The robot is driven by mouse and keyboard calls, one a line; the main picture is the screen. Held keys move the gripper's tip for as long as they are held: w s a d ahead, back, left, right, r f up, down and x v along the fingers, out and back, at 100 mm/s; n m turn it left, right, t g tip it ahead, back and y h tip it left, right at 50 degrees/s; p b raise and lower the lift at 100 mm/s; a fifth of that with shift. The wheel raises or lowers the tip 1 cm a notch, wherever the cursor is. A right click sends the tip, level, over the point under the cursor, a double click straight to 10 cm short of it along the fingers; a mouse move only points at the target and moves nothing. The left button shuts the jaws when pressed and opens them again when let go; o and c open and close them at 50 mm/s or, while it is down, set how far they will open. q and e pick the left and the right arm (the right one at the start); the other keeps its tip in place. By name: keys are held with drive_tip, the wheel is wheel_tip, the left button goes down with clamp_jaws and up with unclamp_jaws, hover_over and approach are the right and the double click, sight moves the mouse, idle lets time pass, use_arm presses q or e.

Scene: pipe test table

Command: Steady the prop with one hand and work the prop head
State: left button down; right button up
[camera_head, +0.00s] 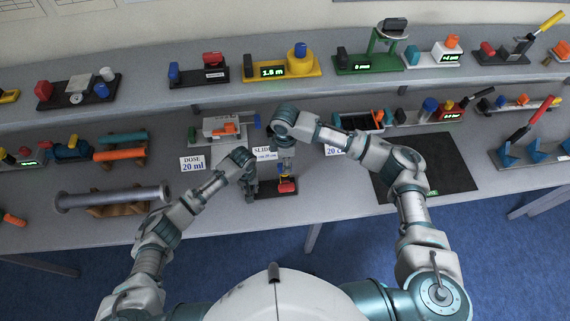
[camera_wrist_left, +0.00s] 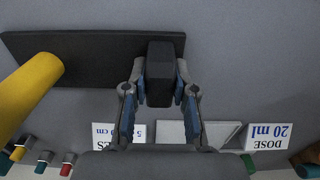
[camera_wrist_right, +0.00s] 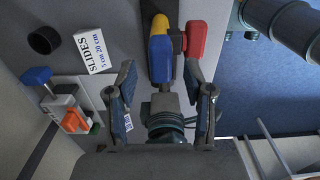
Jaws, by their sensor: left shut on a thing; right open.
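The prop has a dark base plate (camera_wrist_left: 75,55), a black upright block (camera_wrist_left: 160,70) and a yellow cylinder (camera_wrist_left: 30,95). In the head view its red part (camera_head: 287,186) shows at the table's front half. My left gripper (camera_head: 251,190) is shut on the black block, with one finger on each side. My right gripper (camera_head: 285,163) is open above the prop and partly hides it. In the right wrist view, a yellow part with a blue end (camera_wrist_right: 160,55) and the red part (camera_wrist_right: 196,38) lie beyond and between its fingertips.
A SLIDES card (camera_wrist_right: 95,52) and a DOSE card (camera_head: 193,163) stand behind the prop. A grey device with an orange part (camera_head: 224,129) is behind them. A pipe on wooden cradles (camera_head: 112,197) lies left; a black mat (camera_head: 440,160) lies right.

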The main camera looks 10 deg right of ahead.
drive_tip(key=shift+f, duration=1.75)
clamp_jaws()
drive_tip(key=shift+r, duration=0.15)
